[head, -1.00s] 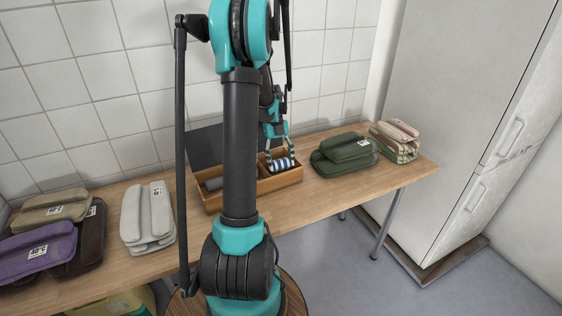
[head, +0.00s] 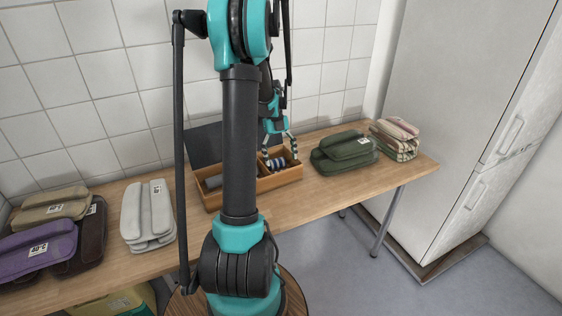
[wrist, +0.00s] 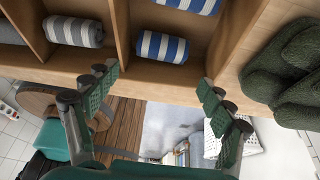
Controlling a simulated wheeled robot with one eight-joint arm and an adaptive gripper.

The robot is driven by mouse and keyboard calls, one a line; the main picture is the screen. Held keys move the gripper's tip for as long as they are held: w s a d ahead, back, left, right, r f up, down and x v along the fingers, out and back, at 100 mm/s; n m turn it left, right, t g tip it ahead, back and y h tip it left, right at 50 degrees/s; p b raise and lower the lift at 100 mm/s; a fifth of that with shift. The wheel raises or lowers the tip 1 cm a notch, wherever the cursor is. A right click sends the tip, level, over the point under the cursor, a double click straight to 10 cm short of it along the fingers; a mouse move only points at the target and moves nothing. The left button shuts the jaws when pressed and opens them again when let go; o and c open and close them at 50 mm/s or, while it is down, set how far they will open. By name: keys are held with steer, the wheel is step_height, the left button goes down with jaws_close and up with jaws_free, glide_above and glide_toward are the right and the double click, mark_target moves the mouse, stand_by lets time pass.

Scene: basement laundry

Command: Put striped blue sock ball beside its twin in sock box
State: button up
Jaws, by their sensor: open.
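The wooden sock box (head: 282,181) stands on the table, and its dividers show in the wrist view (wrist: 205,80). Two blue-and-white striped sock balls lie in the same compartment, one behind the other. The nearer striped blue sock ball (wrist: 162,47) shows whole in the wrist view; its twin (wrist: 190,5) is cut off by the top edge. In the head view, blue stripes (head: 277,163) show low between the fingers. My gripper (head: 281,156) is open and empty above that compartment, its fingers spread wide in the wrist view (wrist: 158,92).
A grey striped sock ball (wrist: 73,31) lies in the neighbouring compartment, with a plain grey one (wrist: 10,32) farther left. Folded green cloth (head: 344,153) sits close to the box's right. Checked cloth (head: 396,141) and a tall cabinet (head: 450,110) stand beyond.

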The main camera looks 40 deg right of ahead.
steer(key=v, duration=1.2)
steer(key=w+a+f+n+t+h, duration=0.1)
steer(key=w+a+f+n+h, duration=0.15)
steer(key=a+n, duration=0.75)
steer(key=s+a+f+n+t, duration=0.2)
steer(key=s+a+f+n, duration=0.1)
steer(key=a+n, duration=0.7)
steer(key=s+a+f+n+t, duration=0.3)
steer(key=a+n, duration=0.7)
steer(key=a, duration=0.1)
steer(key=s+a+f+n+t, duration=0.2)
steer(key=s+a+f+n, duration=0.1)
steer(key=a+n, duration=0.7)
steer(key=shift+s+a+y, duration=0.2)
steer(key=shift+s+y, duration=0.25)
steer(key=shift+s, duration=0.05)
steer(key=shift+f, duration=0.1)
